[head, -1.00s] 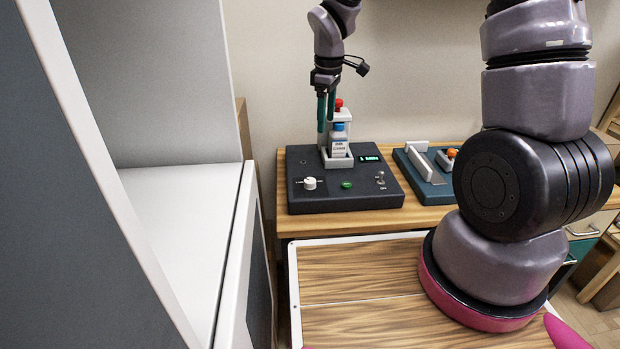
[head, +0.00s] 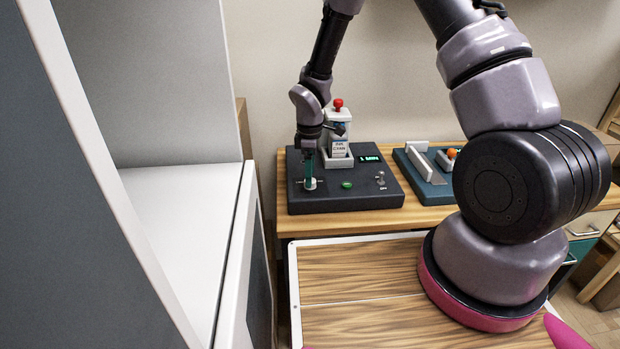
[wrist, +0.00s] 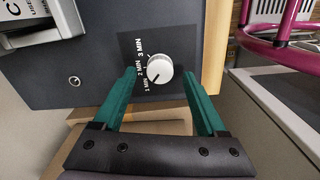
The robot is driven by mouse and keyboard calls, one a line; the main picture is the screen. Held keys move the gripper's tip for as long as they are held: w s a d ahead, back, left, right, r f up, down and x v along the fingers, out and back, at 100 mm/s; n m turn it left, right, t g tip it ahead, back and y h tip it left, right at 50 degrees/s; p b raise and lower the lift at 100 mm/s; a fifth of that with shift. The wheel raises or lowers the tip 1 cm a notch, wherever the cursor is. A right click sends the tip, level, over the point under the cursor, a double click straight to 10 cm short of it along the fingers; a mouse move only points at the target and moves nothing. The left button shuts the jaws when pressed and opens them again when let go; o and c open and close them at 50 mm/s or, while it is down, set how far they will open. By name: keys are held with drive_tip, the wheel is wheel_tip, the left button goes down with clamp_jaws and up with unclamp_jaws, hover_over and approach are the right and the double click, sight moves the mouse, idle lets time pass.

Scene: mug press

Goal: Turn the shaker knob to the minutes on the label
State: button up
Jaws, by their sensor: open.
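The white shaker knob (wrist: 159,68) sits on a dark panel marked 1, 2 and 3 MIN. In the wrist view its dark pointer line faces the 1 MIN side. The knob also shows in the head view (head: 311,185) at the front left of the black shaker (head: 345,202). My gripper (wrist: 159,76) is open, with one green finger on each side of the knob; contact is unclear. The shaker's green display (head: 369,159) appears to read 1 MIN. A labelled bottle (head: 339,147) stands in the shaker's holder; its label's number is too small to read surely.
A green button (head: 347,185) and a small toggle switch (head: 381,180) are on the shaker top. A red knob (head: 338,103) tops the holder. A blue-grey device (head: 428,176) stands to the right. A grey cabinet (head: 185,200) borders the left.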

drive_tip(key=shift+f, duration=1.05)
clamp_jaws()
drive_tip(key=shift+m, duration=0.3)
drive_tip(key=m, duration=0.4)
drive_tip(key=shift+m, duration=2.6)
